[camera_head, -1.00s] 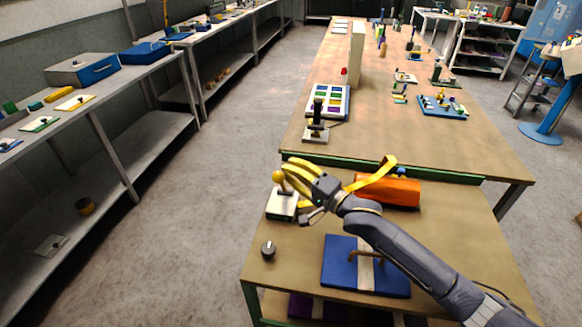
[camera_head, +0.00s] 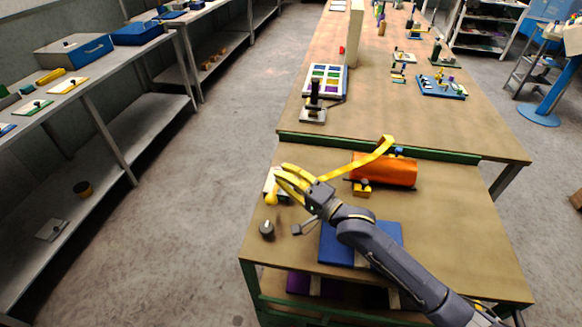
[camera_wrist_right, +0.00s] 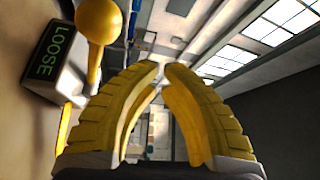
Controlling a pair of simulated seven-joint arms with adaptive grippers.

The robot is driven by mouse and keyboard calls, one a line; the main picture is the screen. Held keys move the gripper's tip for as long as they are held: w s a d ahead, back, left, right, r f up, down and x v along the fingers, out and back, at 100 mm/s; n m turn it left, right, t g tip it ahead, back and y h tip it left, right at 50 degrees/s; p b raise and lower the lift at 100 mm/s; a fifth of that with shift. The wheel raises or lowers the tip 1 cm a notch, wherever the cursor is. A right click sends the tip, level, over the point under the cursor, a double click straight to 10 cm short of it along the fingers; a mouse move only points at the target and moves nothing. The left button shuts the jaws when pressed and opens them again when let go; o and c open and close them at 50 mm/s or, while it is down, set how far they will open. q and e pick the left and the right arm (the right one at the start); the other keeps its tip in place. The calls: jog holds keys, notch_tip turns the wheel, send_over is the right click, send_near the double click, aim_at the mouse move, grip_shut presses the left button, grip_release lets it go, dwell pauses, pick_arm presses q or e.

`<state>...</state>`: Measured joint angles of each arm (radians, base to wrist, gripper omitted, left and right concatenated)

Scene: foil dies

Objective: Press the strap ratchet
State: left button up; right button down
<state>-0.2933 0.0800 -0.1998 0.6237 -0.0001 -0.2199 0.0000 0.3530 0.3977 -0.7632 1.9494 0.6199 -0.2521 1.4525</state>
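The strap ratchet is a pale box (camera_head: 269,184) with a yellow ball-topped lever (camera_head: 271,199), at the left of the near table. In the right wrist view its box (camera_wrist_right: 68,88) has a dark panel reading LOOSE in green, and the yellow ball (camera_wrist_right: 98,20) is left of the fingers. The ball hangs on the box's near side in the head view. My right gripper (camera_head: 279,174) is over the box, partly hiding it. Its yellow fingertips (camera_wrist_right: 161,66) nearly meet, with nothing between them. Contact with the lever cannot be told. An orange cylinder (camera_head: 392,172) carries a yellow strap (camera_head: 362,158). My left gripper is out of view.
A black knob (camera_head: 267,230) stands near the ratchet. A blue pad (camera_head: 340,246) lies partly under my right arm. A small yellow block (camera_head: 362,189) sits before the cylinder. A green rail (camera_head: 420,153) crosses behind. The table between pad and cylinder is mostly clear.

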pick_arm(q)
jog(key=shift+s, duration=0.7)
pick_arm(e)
jog(key=shift+s+f, duration=0.2)
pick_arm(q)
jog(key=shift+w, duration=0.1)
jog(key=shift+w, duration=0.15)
pick_arm(e)
jog(key=v, duration=1.2)
